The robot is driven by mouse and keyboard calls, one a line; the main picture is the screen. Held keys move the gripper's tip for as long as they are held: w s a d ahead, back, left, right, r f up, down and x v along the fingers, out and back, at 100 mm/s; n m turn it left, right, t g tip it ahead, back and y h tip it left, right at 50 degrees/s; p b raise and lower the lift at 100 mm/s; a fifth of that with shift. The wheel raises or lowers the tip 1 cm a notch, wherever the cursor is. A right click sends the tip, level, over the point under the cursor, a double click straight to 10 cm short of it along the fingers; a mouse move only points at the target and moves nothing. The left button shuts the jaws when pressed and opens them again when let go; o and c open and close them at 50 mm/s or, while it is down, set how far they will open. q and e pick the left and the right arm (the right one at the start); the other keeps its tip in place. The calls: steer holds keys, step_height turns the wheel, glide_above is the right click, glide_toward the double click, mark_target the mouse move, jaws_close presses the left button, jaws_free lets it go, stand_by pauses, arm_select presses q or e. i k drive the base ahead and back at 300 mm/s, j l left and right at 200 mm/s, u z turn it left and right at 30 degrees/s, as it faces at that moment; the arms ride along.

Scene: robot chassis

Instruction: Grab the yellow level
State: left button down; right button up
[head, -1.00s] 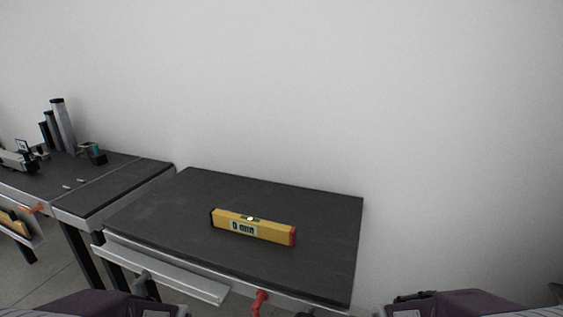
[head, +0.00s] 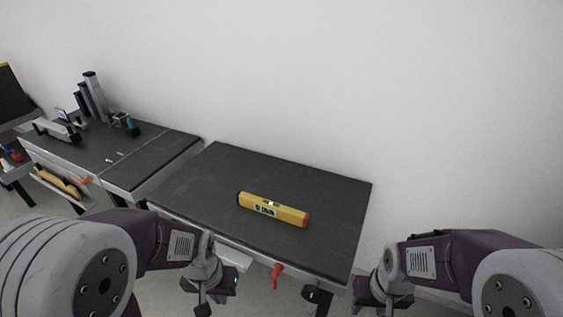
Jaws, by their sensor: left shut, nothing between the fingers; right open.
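The yellow level (head: 273,210) lies flat on the dark tabletop (head: 205,185) in the middle of the head view. It has a dark left end, a red right end and a small green vial on top. My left gripper (head: 204,300) is low at the front, left of the level and in front of the table edge, shut and empty. My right gripper (head: 378,305) is low at the front right, in front of the table and well apart from the level. Its fingers are partly cut off by the lower edge; it is open and empty.
A red clamp handle (head: 277,275) hangs at the table's front edge. A second bench (head: 150,160) at the left carries metal profiles (head: 95,95) and a teal-and-black tool (head: 131,127). A white wall stands behind. The tabletop around the level is clear.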

mark_target(294, 216)
steer(key=i+j+u, duration=0.2)
steer(key=u, duration=0.15)
steer(key=i+u, duration=0.3)
steer(key=i+j+u, duration=0.1)
steer(key=i+u, duration=0.25)
steer(key=k, duration=0.1)
